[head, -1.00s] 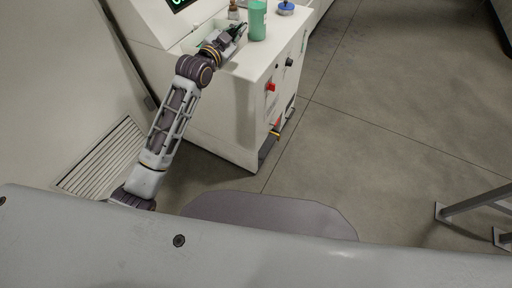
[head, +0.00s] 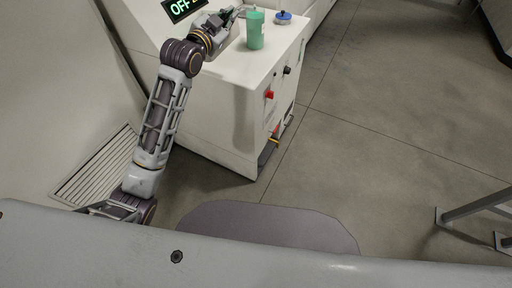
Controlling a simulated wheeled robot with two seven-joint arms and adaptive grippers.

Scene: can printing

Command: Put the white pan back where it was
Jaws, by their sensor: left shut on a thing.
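My left gripper (head: 234,17) is at the back of the white machine's top, just left of the green can. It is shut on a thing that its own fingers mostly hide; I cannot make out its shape. I cannot pick out the white pan against the white machine (head: 225,75). My right gripper is not in view.
The green can (head: 255,32) stands upright close to the right of my left gripper. A blue-topped round piece (head: 283,17) sits behind it to the right. An OFF display (head: 182,8) is at the back left.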

